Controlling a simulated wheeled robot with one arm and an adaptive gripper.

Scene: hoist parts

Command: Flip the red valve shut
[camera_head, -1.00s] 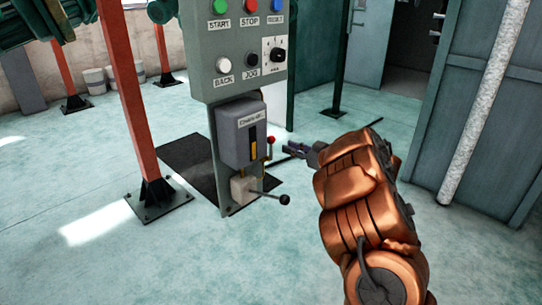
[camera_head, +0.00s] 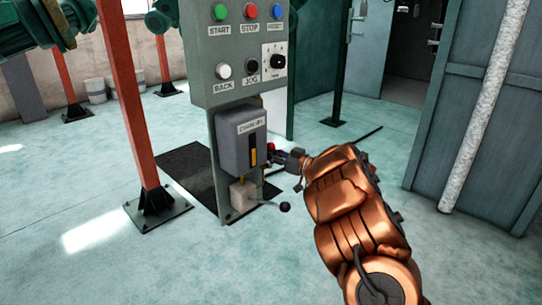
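A small red knob (camera_head: 270,147) shows at the right side of the grey switch box (camera_head: 236,140) on the control post. It is the only red handle-like part low on the post, and my gripper partly covers it. My gripper (camera_head: 277,160) is at the right side of the box, right by the red knob. Its fingers are small and dark here, and I cannot tell whether they are open, shut or touching the knob. The box has a label on top and a yellow strip on its front.
A black-knobbed lever (camera_head: 284,207) sticks out to the right below the box, close under my gripper. The button panel (camera_head: 238,55) is above. A red post (camera_head: 130,110) stands at left. A grey cabinet (camera_head: 477,110) stands at right. The floor between is clear.

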